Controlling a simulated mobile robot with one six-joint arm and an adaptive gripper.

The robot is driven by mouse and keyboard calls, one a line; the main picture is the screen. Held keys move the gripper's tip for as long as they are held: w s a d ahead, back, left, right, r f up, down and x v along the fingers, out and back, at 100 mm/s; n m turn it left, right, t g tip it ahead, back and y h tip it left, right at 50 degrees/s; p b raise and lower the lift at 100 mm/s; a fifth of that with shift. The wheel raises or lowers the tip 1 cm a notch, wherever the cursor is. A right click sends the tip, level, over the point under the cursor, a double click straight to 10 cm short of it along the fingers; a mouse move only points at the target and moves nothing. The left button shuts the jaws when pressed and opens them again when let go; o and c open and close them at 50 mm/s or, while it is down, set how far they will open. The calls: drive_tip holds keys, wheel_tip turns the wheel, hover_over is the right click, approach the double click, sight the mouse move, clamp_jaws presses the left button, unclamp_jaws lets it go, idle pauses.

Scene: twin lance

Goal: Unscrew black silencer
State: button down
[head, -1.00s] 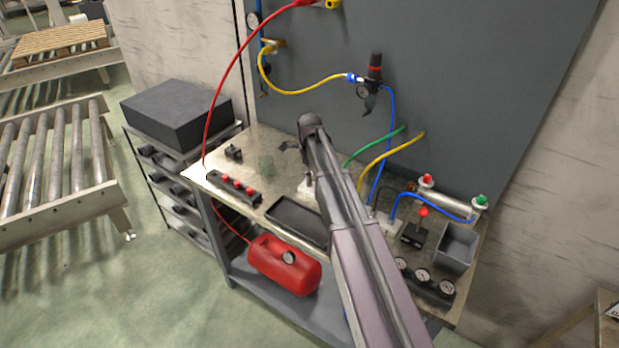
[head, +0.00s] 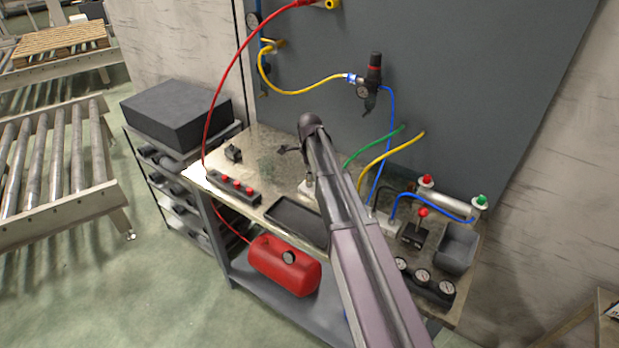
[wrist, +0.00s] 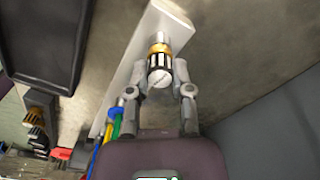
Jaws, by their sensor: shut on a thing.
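My gripper (wrist: 160,88) is shut on a short cylinder, the silencer (wrist: 160,72), with dark slots, light ribs and a pale end face. A brass collar (wrist: 160,48) sits right behind it, in line with it. Beyond the collar a metal stub leads to a long white block (wrist: 142,65). The silencer looks lined up with the stub; I cannot tell how far it is threaded in.
The metal bench (head: 240,150) carries a black tray (head: 292,218), a row of red buttons (head: 235,187), gauges (head: 424,276) and a grey bin (head: 458,247). Green and yellow hoses (head: 375,146) hang close to the right of my arm. A dark panel (head: 450,90) stands behind.

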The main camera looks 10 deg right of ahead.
drive_tip(key=n, duration=0.6)
drive_tip(key=shift+s+a, duration=0.15)
drive_tip(key=shift+s, duration=0.05)
drive_tip(key=n, duration=1)
drive_tip(key=shift+w, duration=0.15)
drive_tip(key=n, duration=0.5)
drive_tip(key=shift+a+n, duration=0.1)
drive_tip(key=shift+n, duration=0.3)
drive_tip(key=shift+w+r+p, duration=0.15)
drive_tip(key=shift+r+p, duration=0.7)
idle(0.5)
drive_tip(key=shift+r+p, duration=1.4)
